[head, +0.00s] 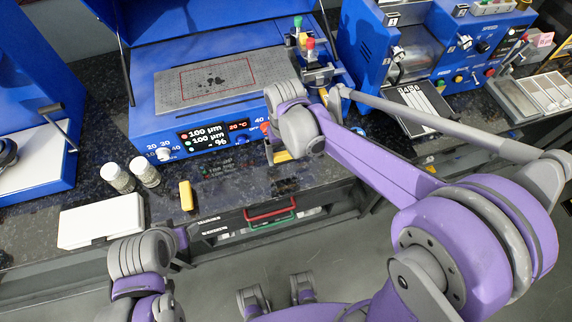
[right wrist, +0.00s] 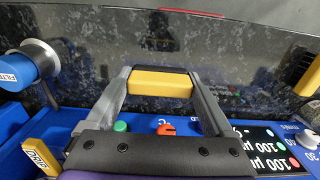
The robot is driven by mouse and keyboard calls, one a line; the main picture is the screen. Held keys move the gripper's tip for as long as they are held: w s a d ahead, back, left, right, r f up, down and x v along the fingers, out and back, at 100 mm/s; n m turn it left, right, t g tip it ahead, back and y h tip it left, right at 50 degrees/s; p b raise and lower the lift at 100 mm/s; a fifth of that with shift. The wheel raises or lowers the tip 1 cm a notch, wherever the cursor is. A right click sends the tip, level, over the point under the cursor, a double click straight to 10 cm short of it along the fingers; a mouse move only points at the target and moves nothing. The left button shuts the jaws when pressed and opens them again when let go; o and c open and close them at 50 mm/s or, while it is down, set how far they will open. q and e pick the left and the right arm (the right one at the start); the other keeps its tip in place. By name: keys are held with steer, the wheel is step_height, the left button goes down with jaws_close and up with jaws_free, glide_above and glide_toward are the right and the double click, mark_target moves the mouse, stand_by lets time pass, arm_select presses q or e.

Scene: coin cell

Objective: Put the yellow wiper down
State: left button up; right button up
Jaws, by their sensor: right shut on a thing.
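My right gripper (head: 272,150) is shut on the yellow wiper (head: 282,156), in front of the blue coating machine near the counter's front edge. In the right wrist view the yellow wiper (right wrist: 160,84) lies crosswise between the two grey fingers, with a dark strip along its far side. Dark speckled counter (head: 225,175) shows beyond it; I cannot tell whether they touch. My left arm shows at the lower left of the head view, but its fingers cannot be made out.
A second yellow block (head: 186,195) stands on the counter to the left, near a white box (head: 101,220) and two jars (head: 118,178). The blue coating machine (head: 145,125) stands behind. An open drawer with a red handle (head: 270,211) is below the counter edge.

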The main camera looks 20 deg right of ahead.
mark_target(285, 153)
steer(key=shift+f, duration=3.15)
steer(key=shift+f+b, duration=0.1)
steer(key=shift+b, duration=0.25)
steer(key=o, duration=0.9)
steer(key=shift+r, duration=0.45)
step_height(285, 153, up, 11)
steer(key=shift+r+p, duration=0.2)
steer(key=shift+p, duration=0.55)
steer(key=s+d+f+t, duration=0.1)
steer(key=s+d, duration=0.1)
steer(key=s, duration=0.2)
steer(key=s+d+t, duration=0.2)
steer(key=s, duration=0.3)
steer(key=s+d+f+t, duration=0.1)
steer(key=s+d+t, duration=0.1)
steer(key=s, duration=0.3)
steer(key=shift+s+d+f, duration=0.25)
steer(key=shift+d+f, duration=0.05)
steer(key=shift+d, duration=0.05)
